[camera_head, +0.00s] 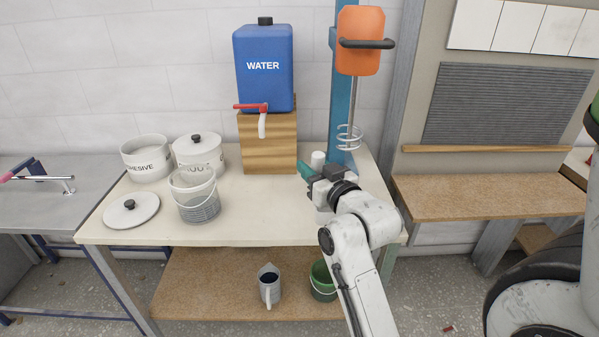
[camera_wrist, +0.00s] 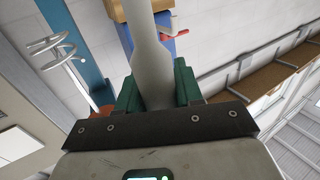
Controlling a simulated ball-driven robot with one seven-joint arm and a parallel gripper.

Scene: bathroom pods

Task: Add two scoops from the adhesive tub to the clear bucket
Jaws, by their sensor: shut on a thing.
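The adhesive tub (camera_head: 147,162) is a round white tub, open on top, at the back left of the table. Its label reads "ESIVE" in part. The clear bucket (camera_head: 197,208) stands in front and to the right of it, see-through with markings and a wire handle. My gripper (camera_head: 305,171) is at the table's right side, well away from both. In the wrist view its green fingers (camera_wrist: 158,88) are shut on a pale grey handle-like thing (camera_wrist: 150,60), which runs out of the top of the picture. I cannot tell its far end.
A lidded white tub (camera_head: 199,152) stands beside the adhesive tub. A loose lid (camera_head: 131,209) lies at the front left. A blue water canister (camera_head: 263,75) sits on a wooden block (camera_head: 268,145). An orange mixer (camera_head: 361,40) hangs above. The table's middle front is clear.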

